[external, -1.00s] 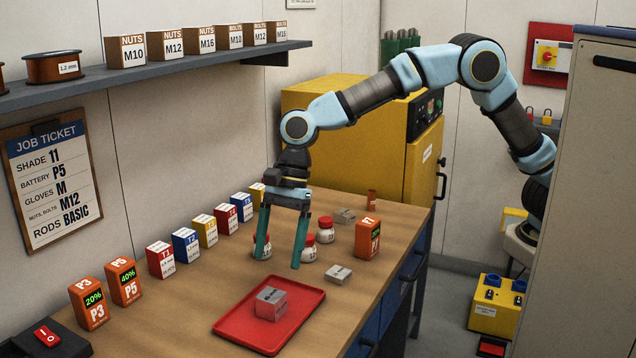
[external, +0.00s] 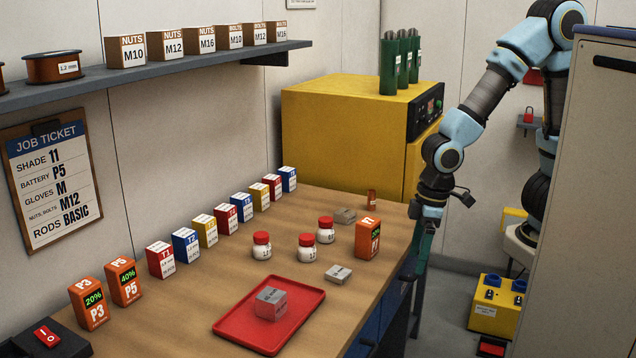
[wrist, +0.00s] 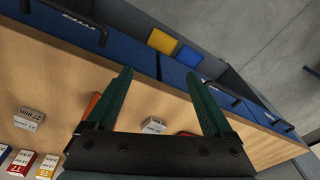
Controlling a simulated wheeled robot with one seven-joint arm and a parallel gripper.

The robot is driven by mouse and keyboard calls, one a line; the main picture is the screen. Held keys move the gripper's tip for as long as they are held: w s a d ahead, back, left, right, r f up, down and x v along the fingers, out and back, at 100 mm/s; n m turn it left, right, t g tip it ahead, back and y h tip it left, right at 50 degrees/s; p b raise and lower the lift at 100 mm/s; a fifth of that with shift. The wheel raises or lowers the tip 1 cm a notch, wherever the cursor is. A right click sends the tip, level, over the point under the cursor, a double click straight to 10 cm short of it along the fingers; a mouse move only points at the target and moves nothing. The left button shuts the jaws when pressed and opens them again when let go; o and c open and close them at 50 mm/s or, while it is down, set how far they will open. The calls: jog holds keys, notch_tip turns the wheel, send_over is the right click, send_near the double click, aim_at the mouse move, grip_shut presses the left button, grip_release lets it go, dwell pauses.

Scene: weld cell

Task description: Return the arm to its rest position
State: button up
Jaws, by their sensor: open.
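My gripper (external: 424,243) hangs pointing down at the right edge of the workbench (external: 190,305), beside the yellow cabinet, in the external view. The blue drawer fronts (wrist: 195,85) of the bench and the bench edge show past the fingers.
A red tray (external: 232,325) holds a grey box (external: 271,303). Several red-capped jars (external: 262,246) and an orange battery pack (external: 368,239) stand on the bench. A yellow cabinet (external: 340,130) stands behind.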

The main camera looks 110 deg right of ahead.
jog(key=s+n, duration=0.1)
jog(key=s, duration=0.1)
jog(key=s+f+n, duration=0.1)
jog(key=s+n, duration=0.1)
jog(key=shift+a+f, duration=0.1)
jog(key=shift+a, duration=0.1)
jog(key=shift+c, duration=0.5)
